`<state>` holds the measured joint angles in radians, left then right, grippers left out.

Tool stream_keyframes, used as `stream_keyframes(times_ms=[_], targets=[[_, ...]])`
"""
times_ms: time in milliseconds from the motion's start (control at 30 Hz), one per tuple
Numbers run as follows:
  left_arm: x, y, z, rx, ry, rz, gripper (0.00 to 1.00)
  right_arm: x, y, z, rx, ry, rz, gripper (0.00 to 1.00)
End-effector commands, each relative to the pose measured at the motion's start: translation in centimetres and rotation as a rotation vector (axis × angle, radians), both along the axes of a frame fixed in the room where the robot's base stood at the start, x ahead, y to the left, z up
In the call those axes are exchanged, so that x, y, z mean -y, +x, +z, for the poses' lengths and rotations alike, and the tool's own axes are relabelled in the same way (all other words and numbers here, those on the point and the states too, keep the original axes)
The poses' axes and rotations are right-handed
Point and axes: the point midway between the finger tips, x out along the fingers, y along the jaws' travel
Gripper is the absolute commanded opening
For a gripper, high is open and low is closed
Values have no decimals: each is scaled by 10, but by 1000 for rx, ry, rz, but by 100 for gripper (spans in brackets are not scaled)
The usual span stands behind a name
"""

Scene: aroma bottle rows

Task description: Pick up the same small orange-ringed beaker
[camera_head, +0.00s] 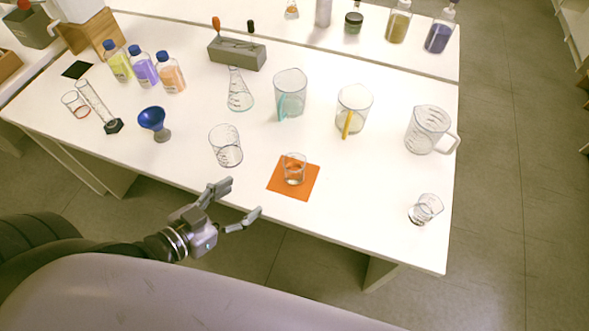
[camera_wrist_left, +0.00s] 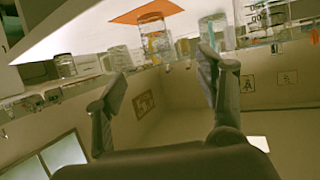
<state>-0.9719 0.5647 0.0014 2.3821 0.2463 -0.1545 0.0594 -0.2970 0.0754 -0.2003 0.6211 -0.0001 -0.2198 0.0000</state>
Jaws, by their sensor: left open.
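A small clear glass beaker (camera_head: 78,105) with an orange-red ring low on it stands at the left end of the table. Another small clear beaker (camera_head: 294,172) stands on the orange mat (camera_head: 309,191) near the front edge; whether it has its own ring cannot be told against the mat. My left gripper (camera_head: 238,203) is open and empty, off the front edge, left of and nearer than the mat. In the left wrist view its open fingers (camera_wrist_left: 160,78) show with nothing between them, and the mat (camera_wrist_left: 178,10) is at the top. My right gripper is not in view.
A larger beaker (camera_head: 227,149) stands left of the mat. A small glass (camera_head: 425,209) is at right. The table's front right is mostly clear.

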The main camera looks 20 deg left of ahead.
Motion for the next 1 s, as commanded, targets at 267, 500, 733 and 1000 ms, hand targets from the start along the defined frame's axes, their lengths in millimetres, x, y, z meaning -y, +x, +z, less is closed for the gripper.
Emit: stream_keyframes(times_ms=[267, 500, 733, 1000], targets=[[4, 4, 14, 72, -46, -26, 64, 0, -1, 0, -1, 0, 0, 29], [18, 34, 5, 73, -45, -24, 64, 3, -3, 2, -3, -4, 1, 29], [33, 65, -5, 72, -45, -25, 64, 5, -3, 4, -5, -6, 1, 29], [47, 98, -17, 70, -45, -25, 64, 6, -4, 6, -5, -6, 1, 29]])
